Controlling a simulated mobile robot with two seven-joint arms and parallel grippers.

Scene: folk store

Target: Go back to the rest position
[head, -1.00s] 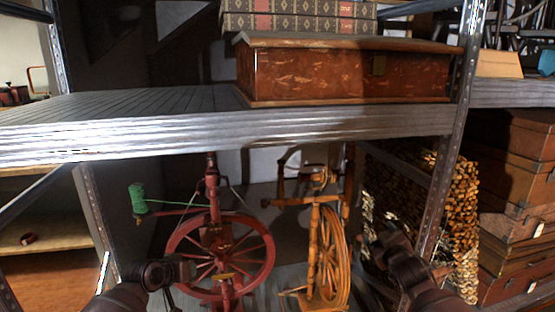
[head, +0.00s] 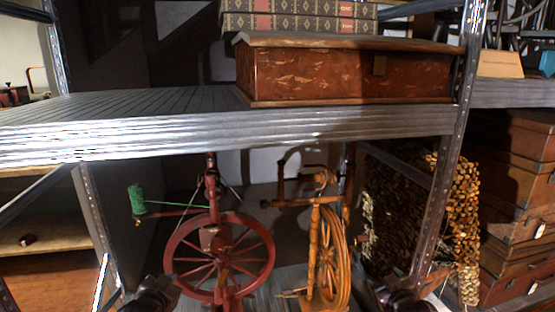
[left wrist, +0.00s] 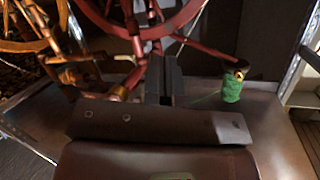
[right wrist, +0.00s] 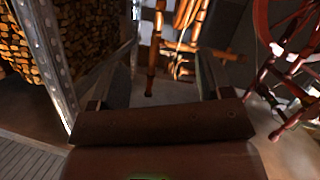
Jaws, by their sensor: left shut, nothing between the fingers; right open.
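My left gripper (left wrist: 166,82) shows in the left wrist view with its two fingers together and nothing between them. My right gripper (right wrist: 162,82) shows in the right wrist view with its fingers spread and nothing held. In the head view, dark parts of my left arm (head: 150,296) and right arm (head: 402,298) show at the bottom edge, and the fingertips cannot be made out there. The left arm is in front of the red spinning wheel's (head: 218,258) lower left. The right arm is to the right of the orange-brown spinning wheel (head: 330,255).
A metal shelf (head: 200,130) crosses above, bearing a wooden chest (head: 310,75) and books (head: 300,22). Metal posts (head: 440,190) stand on both sides. A green spool (head: 137,200) sits on the red wheel. Stacked firewood (head: 462,220) and brown cases (head: 515,190) are at right.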

